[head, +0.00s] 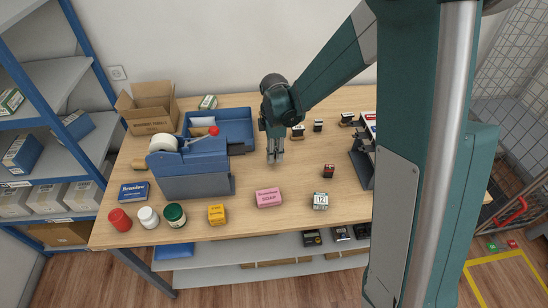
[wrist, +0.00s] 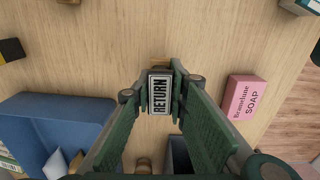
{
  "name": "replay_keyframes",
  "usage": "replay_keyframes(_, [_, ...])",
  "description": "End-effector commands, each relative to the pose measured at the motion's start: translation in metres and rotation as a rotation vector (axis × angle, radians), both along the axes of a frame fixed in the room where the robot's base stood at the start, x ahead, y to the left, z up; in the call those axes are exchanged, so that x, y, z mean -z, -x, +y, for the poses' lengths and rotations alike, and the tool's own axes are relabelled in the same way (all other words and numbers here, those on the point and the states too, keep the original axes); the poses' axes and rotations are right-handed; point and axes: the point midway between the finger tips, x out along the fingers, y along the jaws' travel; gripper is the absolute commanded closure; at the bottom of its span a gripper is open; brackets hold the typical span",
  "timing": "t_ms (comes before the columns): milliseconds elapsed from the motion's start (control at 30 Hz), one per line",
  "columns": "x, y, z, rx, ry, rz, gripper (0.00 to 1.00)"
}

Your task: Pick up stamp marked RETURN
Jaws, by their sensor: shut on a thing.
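The stamp marked RETURN (wrist: 160,94) shows between my fingertips in the wrist view, with its white label facing the camera. My gripper (head: 275,155) is shut on it, one finger on each side; the gripper also shows in the wrist view (wrist: 160,82). In the head view my gripper points down over the middle of the counter, right of the blue tape dispenser, and the held stamp is hard to make out. I cannot tell whether the stamp touches the counter.
Other stamps (head: 318,125) stand right of my gripper, and one (head: 329,171) lies nearer the front. A blue tray (head: 236,125) and the tape dispenser (head: 193,170) are to the left. A pink soap box (head: 268,197) sits in front. Bare wood surrounds my gripper.

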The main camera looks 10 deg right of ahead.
Motion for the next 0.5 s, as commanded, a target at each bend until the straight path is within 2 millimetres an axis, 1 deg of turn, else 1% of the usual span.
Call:
replay_keyframes(33, [-0.008,0.0,0.0,0.0,0.0,0.0,0.95])
replay_keyframes(300, [-0.044,0.0,0.0,0.0,0.0,0.0,0.95])
replay_keyframes(500, [-0.062,0.0,0.0,0.0,0.0,0.0,0.95])
